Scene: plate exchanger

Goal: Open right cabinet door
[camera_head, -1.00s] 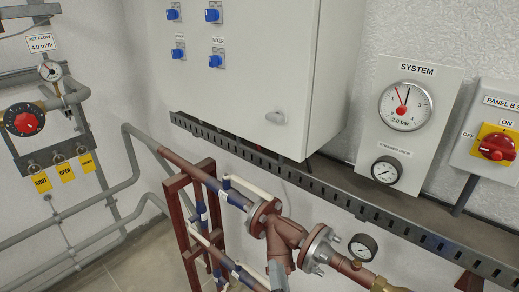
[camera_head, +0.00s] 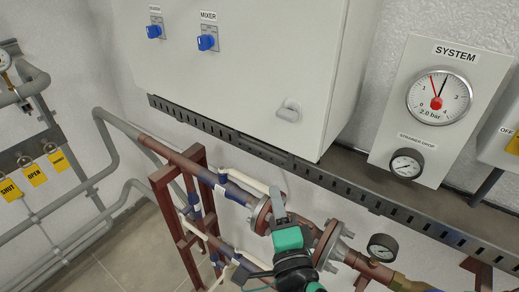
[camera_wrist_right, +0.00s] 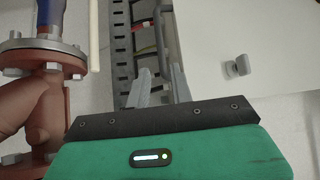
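A white cabinet (camera_head: 240,75) hangs on the wall, with its front door shut. A small grey handle (camera_head: 288,110) is at the lower right of that door; it also shows in the right wrist view (camera_wrist_right: 237,66), to the right of my fingers. My right gripper (camera_head: 278,197) rises from the bottom in the head view, in front of the flanged pipe, below the handle and apart from it. In the right wrist view, its two fingers (camera_wrist_right: 160,84) stand apart with nothing between them. My left gripper is not in view.
A slotted cable tray (camera_head: 225,130) runs below the cabinet. Brown flanged pipework (camera_head: 325,240) and a small gauge (camera_head: 382,247) are close to my right gripper. A system gauge panel (camera_head: 430,110) is right of the cabinet.

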